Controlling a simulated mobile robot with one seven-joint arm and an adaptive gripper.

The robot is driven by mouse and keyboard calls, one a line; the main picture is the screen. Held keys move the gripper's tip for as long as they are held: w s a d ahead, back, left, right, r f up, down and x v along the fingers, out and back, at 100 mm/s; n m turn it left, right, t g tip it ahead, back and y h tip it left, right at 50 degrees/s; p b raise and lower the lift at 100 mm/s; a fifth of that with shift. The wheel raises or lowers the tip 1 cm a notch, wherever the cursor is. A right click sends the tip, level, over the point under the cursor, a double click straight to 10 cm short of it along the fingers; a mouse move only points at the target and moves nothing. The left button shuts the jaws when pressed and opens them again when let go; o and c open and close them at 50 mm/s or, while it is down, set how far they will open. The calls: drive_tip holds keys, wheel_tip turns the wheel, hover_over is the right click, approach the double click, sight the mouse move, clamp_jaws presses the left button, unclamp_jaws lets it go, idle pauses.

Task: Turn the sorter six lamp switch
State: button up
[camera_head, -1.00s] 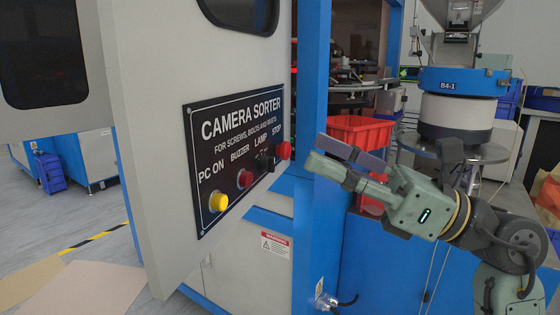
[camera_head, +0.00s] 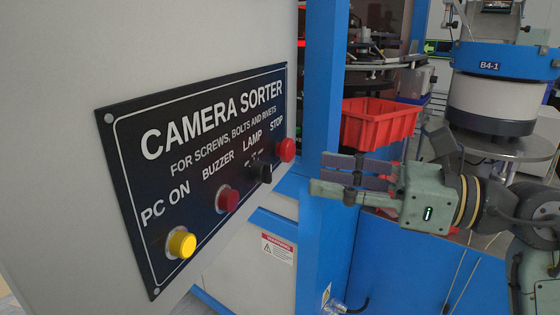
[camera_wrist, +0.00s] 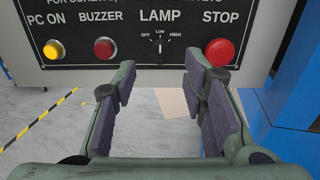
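The black lamp switch (camera_head: 262,171) is on the dark control panel (camera_head: 150,210), under the word LAMP, between the red buzzer button (camera_head: 228,199) and the red stop button (camera_head: 287,150). In the wrist view the lamp switch (camera_wrist: 160,53) has its white line upright, at LOW, between OFF and HIGH. My gripper (camera_head: 318,175) is to the right of the panel, apart from it, with its fingers toward the panel. In the wrist view my gripper (camera_wrist: 163,85) is open and empty, and the switch sits beyond the gap between the fingers.
The yellow PC ON button (camera_head: 181,243) is at the panel's lower left. A blue machine post (camera_head: 328,90) stands right of the panel, near my fingers. A red bin (camera_head: 380,122) is behind my gripper. Open floor shows below the panel in the wrist view.

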sight(271, 168)
drive_tip(key=p+x, duration=0.1)
drive_tip(key=x, duration=0.7)
drive_tip(key=shift+a+p, duration=0.1)
drive_tip(key=shift+p, duration=0.3)
clamp_jaws()
